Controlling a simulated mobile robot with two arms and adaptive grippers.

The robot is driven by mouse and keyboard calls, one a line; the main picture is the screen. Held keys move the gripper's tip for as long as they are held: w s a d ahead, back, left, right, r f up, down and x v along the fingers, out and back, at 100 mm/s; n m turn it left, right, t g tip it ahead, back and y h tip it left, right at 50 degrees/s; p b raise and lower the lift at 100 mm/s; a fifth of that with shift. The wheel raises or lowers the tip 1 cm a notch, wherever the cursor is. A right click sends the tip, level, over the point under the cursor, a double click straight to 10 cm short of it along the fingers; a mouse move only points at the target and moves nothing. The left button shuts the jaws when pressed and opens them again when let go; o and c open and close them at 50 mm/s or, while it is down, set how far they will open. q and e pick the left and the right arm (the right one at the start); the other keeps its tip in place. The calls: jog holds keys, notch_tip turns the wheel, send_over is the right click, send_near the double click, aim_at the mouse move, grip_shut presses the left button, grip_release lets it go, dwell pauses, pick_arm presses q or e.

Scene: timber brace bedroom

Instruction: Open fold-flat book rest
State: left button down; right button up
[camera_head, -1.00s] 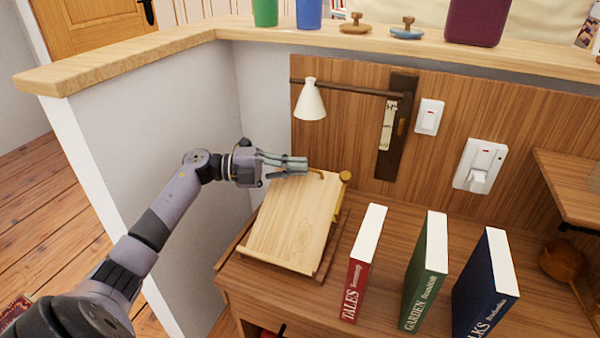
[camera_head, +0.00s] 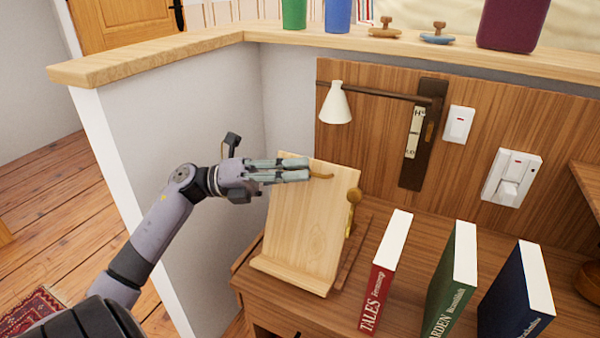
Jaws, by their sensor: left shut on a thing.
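The book rest (camera_head: 308,225) stands on the wooden desk, its pale panel tilted up steeply with a ledge along its lower edge. A brass knob (camera_head: 354,195) sits at its right side, and a small curved tab (camera_head: 321,176) shows near the top of the panel. Part of the darker base (camera_head: 352,252) shows to the right of the panel. My left gripper (camera_head: 304,170) is at the panel's upper edge, with its fingers closed there. The fingers hide part of the top edge. My right gripper is not in view.
Red (camera_head: 386,272), green (camera_head: 452,285) and navy (camera_head: 517,295) books stand upright right of the rest. A white lamp (camera_head: 336,103) hangs above it. A white partition (camera_head: 190,150) rises behind my left arm. Switches (camera_head: 459,124) are on the wall panel.

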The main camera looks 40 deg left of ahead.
pick_arm(q)
jog(key=shift+a+r, duration=0.1)
jog(key=shift+r, duration=0.1)
jog(key=c, duration=1.9)
grip_release()
jog(key=shift+s, duration=0.15)
jog(key=shift+o, duration=0.6)
jog(key=shift+f, duration=0.1)
jog(key=v, duration=0.7)
jog(key=shift+a, duration=0.25)
jog(key=shift+s, duration=0.1)
